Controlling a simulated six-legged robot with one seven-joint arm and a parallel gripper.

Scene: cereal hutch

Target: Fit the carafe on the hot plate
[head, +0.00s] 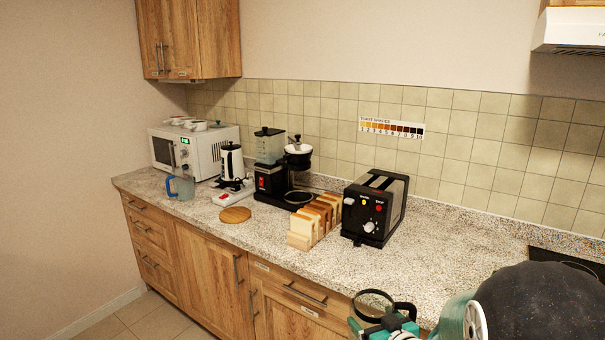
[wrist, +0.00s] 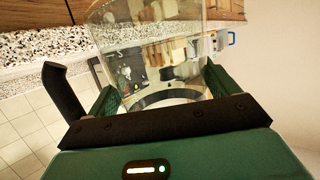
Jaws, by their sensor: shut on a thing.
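The glass carafe (wrist: 150,40) is held between the green fingers of my gripper (wrist: 160,90), which is shut on it. Its clear wall fills the upper middle of the wrist view, with a dark band low on the glass. In the head view the carafe's black rim (head: 372,293) and my gripper (head: 385,326) are at the bottom edge, in front of the counter. The black coffee maker (head: 265,183) stands at the back of the counter. Its round hot plate (head: 299,197) is bare, below the filter basket (head: 298,158). The carafe is well away from it.
A toast rack with bread slices (head: 313,222) and a black toaster (head: 375,208) stand right of the coffee maker. A round wooden board (head: 235,215), white kettle (head: 231,162), blue-handled jug (head: 182,186) and microwave (head: 195,150) are left. The front right counter (head: 420,265) is clear.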

